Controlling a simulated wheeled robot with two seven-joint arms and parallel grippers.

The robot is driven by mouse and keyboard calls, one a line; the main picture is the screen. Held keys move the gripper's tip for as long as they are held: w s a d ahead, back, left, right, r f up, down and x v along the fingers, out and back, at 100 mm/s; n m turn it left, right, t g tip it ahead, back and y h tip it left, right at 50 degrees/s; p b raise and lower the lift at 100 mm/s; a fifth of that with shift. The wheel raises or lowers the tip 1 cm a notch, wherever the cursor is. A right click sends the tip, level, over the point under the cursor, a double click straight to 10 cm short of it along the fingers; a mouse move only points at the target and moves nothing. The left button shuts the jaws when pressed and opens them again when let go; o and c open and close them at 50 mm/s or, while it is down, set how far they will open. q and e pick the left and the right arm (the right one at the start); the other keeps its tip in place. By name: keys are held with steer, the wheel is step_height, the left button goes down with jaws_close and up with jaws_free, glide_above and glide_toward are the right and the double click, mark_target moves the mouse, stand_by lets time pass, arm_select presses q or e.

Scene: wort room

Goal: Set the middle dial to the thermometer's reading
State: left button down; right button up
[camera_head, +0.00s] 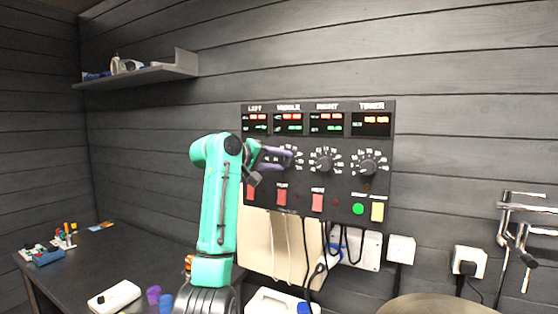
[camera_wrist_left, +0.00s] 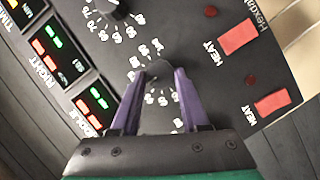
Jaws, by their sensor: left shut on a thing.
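The black control panel (camera_head: 340,185) is on the wall, with displays marked LEFT, MIDDLE, RIGHT and TIMER. My left gripper (camera_head: 284,157) reaches the middle dial below the MIDDLE display (camera_head: 288,123). In the left wrist view its purple fingers are shut on the middle dial (camera_wrist_left: 158,70), a dark knob ringed by white numbers. The fingers cover much of the knob, so its pointer cannot be read. The MIDDLE display (camera_wrist_left: 95,105) shows red and green digits, too blurred to read. I cannot make out a thermometer. My right gripper is not in view.
The right dial (camera_head: 323,161) and timer dial (camera_head: 368,164) are beside the middle dial. Cables hang under the panel. A dark table (camera_head: 95,265) stands at left.

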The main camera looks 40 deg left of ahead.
arm_select(q)
steer(key=shift+r, duration=0.2)
steer(key=c, duration=0.8)
jaws_free()
steer(key=o, duration=0.4)
steer(key=shift+w+a+f, duration=0.1)
steer(key=shift+f, duration=0.05)
steer(key=s+r+b, duration=0.2)
steer(key=s+b, duration=0.3)
steer(key=s, duration=0.9)
steer(key=shift+s+a+r+b, duration=0.2)
steer(key=shift+a+r+b, duration=0.05)
steer(key=shift+r+b, duration=0.15)
steer(key=shift+w, duration=0.1)
